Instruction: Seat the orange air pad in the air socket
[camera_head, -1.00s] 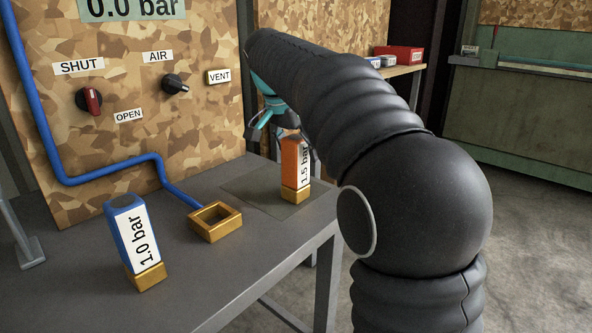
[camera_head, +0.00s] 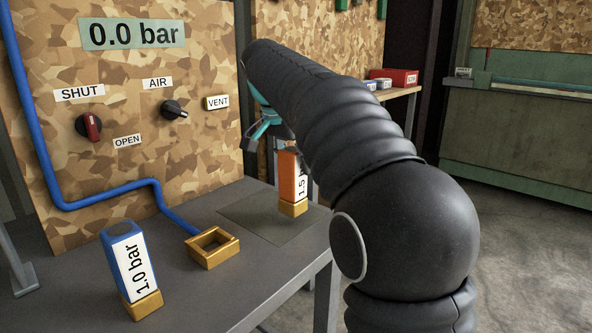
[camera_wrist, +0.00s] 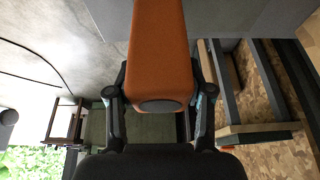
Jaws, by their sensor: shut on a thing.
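The orange air pad (camera_head: 288,176), a tall block with a white "1.5 bar" label and a brass foot, is upright over a dark mat on the bench. It appears slightly raised off the mat. My gripper (camera_head: 268,128) is above it with teal parts showing, and the arm hides part of the grip. In the wrist view my gripper (camera_wrist: 160,95) has a finger on each side of the orange pad (camera_wrist: 160,50), shut on it. The air socket (camera_head: 212,250), an open square brass frame at the end of a blue pipe, sits left of the pad and is empty.
A blue "1.0 bar" pad (camera_head: 125,262) stands on the bench left of the socket. The camouflage panel (camera_head: 150,155) behind carries knobs, a VENT label and a "0.0 bar" display (camera_head: 133,34). The bench (camera_head: 200,210) is clear between pad and socket.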

